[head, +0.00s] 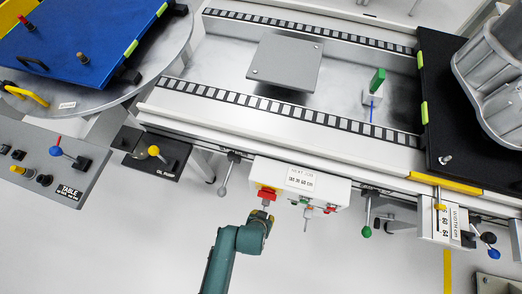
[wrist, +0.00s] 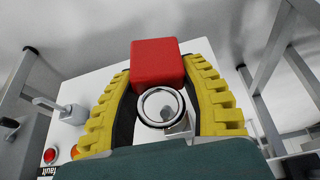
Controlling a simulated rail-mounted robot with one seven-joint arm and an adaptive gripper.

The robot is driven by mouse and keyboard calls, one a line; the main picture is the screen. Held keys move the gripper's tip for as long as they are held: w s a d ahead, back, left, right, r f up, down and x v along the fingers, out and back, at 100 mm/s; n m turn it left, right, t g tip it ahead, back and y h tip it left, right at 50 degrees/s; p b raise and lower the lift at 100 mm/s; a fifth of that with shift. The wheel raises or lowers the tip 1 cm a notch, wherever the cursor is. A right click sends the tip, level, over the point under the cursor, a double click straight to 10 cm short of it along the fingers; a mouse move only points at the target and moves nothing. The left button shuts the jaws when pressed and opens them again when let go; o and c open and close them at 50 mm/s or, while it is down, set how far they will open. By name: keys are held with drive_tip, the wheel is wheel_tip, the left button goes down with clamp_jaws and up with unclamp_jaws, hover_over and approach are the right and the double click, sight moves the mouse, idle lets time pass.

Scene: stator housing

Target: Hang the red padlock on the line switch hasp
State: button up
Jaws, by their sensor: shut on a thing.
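In the wrist view the red padlock (wrist: 157,63) is a red block between the yellow ribbed fingers of my gripper (wrist: 158,80), which is shut on it. A shiny metal ring (wrist: 143,106) shows just below the red block, between the fingers; it looks like the shackle. A grey piece (wrist: 183,126) shows beside and behind the ring. In the head view my gripper (head: 262,214) is at the left end of the white switch box (head: 328,187), just below a red and yellow part (head: 265,192). I cannot tell the hasp apart there, nor whether the ring passes through it.
A grey lever (wrist: 73,113) and a red button (wrist: 50,155) are on the box at left in the wrist view. In the head view, a ball-handled lever (head: 224,180) hangs left of the box and a green-knobbed lever (head: 366,231) right. The floor below is clear.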

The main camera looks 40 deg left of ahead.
drive_tip(key=shift+w+a+f+b, duration=0.15)
drive_tip(key=shift+w+a, duration=0.1)
drive_tip(key=shift+w, duration=0.3)
drive_tip(key=shift+w+a+f+b, duration=0.15)
drive_tip(key=shift+w+a, duration=0.05)
drive_tip(key=shift+w, duration=0.35)
drive_tip(key=shift+w+a+f+b, duration=0.15)
drive_tip(key=shift+w+a, duration=0.1)
drive_tip(key=shift+w, duration=0.3)
drive_tip(key=o, duration=1.3)
drive_tip(key=shift+c, duration=0.2)
drive_tip(key=shift+p+v, duration=2.25)
drive_tip(key=shift+p, duration=0.45)
